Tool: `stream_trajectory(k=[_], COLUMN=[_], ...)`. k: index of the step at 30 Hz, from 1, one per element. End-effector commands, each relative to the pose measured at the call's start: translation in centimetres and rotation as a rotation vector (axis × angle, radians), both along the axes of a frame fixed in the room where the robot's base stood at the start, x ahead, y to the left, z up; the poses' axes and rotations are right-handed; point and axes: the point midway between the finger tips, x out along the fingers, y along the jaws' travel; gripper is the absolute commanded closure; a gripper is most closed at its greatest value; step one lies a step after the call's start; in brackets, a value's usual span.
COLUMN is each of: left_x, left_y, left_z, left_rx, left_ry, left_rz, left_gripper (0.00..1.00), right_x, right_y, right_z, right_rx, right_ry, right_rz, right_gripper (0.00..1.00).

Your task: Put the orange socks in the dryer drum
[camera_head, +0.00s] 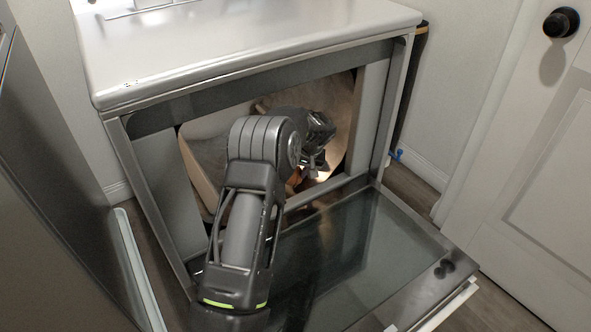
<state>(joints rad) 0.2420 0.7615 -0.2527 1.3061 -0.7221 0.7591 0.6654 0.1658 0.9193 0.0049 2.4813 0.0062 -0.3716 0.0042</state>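The dryer (250,60) stands ahead with its front door (350,255) folded down flat and open. The drum (335,112) shows through the opening. My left arm reaches over the open door into the opening, and my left gripper (314,168) is inside, low near the opening's lower edge. Its fingers are small and dark, so I cannot tell whether they are open or shut. A small patch of orange (293,180), perhaps the socks, shows just left of and below the fingers, partly hidden by my arm. I cannot tell whether they touch. My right gripper is out of view.
A dark grey appliance side (60,200) stands close on the left. A white door with a black knob (561,22) is at the right. The door's glass is clear right of my arm, and the opening's frame surrounds the arm closely.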

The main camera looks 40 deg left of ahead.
Motion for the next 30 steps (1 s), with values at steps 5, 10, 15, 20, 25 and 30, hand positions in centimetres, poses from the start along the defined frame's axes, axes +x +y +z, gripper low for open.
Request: stream_trajectory(k=[5,10,15,20,25,30], left_x=[0.0,0.0,0.0,0.0,-0.2,-0.4], left_y=[0.0,0.0,0.0,-0.1,-0.6,-1.8], left_z=[-0.2,-0.2,-0.2,-0.1,1.4,3.9], left_rx=[0.000,0.000,0.000,0.000,0.000,0.000], left_ry=[0.000,0.000,0.000,0.000,-0.001,-0.002], left_rz=[0.000,0.000,0.000,0.000,0.001,-0.002], left_gripper=[0.51,0.37,0.33,0.33,0.33,0.33], right_x=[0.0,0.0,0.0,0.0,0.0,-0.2], right_y=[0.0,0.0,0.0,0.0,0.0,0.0], right_z=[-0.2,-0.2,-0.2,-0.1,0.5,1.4], right_rx=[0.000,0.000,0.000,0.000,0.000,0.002], right_ry=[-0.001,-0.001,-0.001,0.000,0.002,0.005], right_rz=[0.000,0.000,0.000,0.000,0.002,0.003], right_gripper=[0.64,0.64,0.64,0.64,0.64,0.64])
